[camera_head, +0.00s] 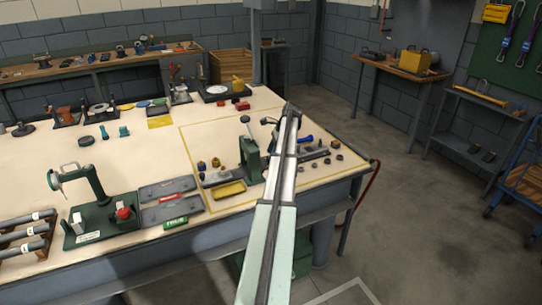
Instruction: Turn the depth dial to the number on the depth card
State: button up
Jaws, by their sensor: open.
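My arm (268,240) reaches from the bottom edge up over the right part of the bench. My gripper cannot be made out; the arm seems to cover it. I cannot pick out the depth dial for sure. I cannot identify the depth card.
Dark bars on a rack (28,232) are far left. The bench middle (150,150) is clear.

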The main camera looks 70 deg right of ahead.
jog(key=shift+x, duration=0.9)
jog(key=shift+c, duration=0.4)
jog(key=shift+r, duration=0.1)
grip_shut()
jog(key=n, duration=0.2)
jog(key=n+g+y, duration=0.1)
jog(key=n, duration=0.1)
jog(key=shift+w+d+n+y, duration=0.15)
jog(key=shift+d+n+y, duration=0.05)
jog(key=shift+n+y, duration=0.1)
jog(key=shift+n+g+y, duration=0.3)
jog(key=shift+n+g, duration=0.5)
jog(key=shift+n, duration=1.4)
